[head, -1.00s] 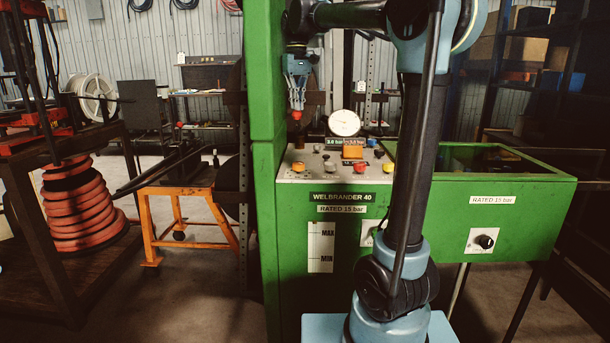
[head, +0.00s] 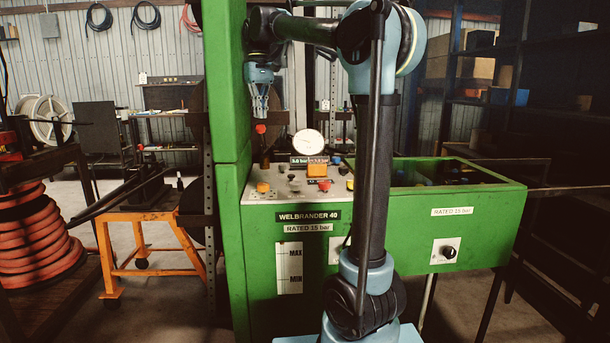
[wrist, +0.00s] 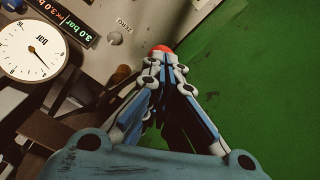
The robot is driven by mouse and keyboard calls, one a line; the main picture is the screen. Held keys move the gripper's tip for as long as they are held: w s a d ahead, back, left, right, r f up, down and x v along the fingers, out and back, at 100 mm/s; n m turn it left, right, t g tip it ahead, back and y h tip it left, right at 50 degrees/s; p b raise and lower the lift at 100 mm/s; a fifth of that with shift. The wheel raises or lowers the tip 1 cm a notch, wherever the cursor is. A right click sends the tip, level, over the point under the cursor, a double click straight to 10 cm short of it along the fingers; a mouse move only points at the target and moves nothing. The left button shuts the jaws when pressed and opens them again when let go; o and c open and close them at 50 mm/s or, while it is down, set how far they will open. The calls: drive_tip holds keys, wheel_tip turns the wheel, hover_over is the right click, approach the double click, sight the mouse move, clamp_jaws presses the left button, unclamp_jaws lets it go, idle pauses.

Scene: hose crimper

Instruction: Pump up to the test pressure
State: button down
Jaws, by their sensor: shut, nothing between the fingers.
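The crimper's panel (head: 312,186) is on the green machine, with a round white gauge (head: 308,143) at its back. In the wrist view the gauge (wrist: 32,55) shows its needle, and the digital display (wrist: 75,38) beside it reads 3.0 bar. A dark upright lever with a red knob (head: 260,128) stands at the panel's back left. My gripper (head: 261,117) is shut and points down just above this knob. In the wrist view the red knob (wrist: 161,48) shows just beyond my fingertips (wrist: 165,60). I cannot tell whether they touch it.
Several coloured buttons, a yellow one (head: 263,187) among them, sit on the panel. A ZERO button (wrist: 115,38) is beside the display. The green column (head: 231,90) rises close left of my gripper. A green open bin (head: 490,190) adjoins on the right.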

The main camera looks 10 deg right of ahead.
idle(0.7)
drive_tip(key=shift+s+f, duration=0.85)
drive_tip(key=shift+f, duration=4.45)
drive_tip(key=r, duration=0.3)
drive_tip(key=w+r, duration=0.1)
drive_tip(key=r, duration=0.6)
drive_tip(key=shift+w, duration=0.35)
drive_tip(key=shift+r, duration=0.35)
